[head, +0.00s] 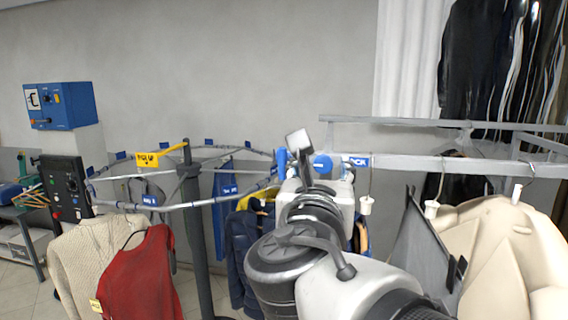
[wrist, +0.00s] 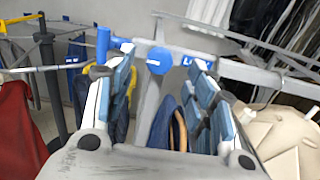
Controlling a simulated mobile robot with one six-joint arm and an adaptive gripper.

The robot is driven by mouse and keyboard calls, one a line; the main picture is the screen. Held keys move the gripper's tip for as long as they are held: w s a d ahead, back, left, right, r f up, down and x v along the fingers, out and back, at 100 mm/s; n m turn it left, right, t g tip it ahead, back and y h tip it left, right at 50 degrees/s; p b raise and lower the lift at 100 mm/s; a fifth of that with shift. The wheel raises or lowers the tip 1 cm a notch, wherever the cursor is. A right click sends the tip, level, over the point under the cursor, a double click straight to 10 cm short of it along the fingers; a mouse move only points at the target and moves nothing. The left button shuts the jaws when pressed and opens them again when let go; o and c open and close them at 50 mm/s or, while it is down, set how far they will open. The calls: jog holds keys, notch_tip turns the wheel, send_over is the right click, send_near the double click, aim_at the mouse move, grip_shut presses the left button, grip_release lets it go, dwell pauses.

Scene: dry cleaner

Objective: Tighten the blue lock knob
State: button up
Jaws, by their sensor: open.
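The round blue lock knob (wrist: 159,60) sits on a grey rail post in the wrist view, between my two fingertips as seen from the wrist. My gripper (wrist: 164,58) is open, with blue-padded fingers on either side of the knob. A gap shows on both sides, and I cannot tell how far the knob lies beyond the tips. In the head view the knob (head: 322,164) shows just right of my gripper (head: 300,150), which is largely hidden by my wrist. A blue label (head: 358,162) reading partly "OCK" is right of the knob. My right finger covers part of it in the wrist view.
A blue upright handle (wrist: 103,45) stands just left of my left finger. The grey rail (head: 430,163) runs right with white hooks and a cream garment (head: 500,250). A red garment (head: 145,275) and the conveyor loop (head: 190,205) are at left. Dark clothes hang below the knob.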

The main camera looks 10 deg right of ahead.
aim_at(323, 163)
jog(key=shift+x, duration=2.15)
jog(key=c, duration=1)
jog(key=shift+c, duration=0.2)
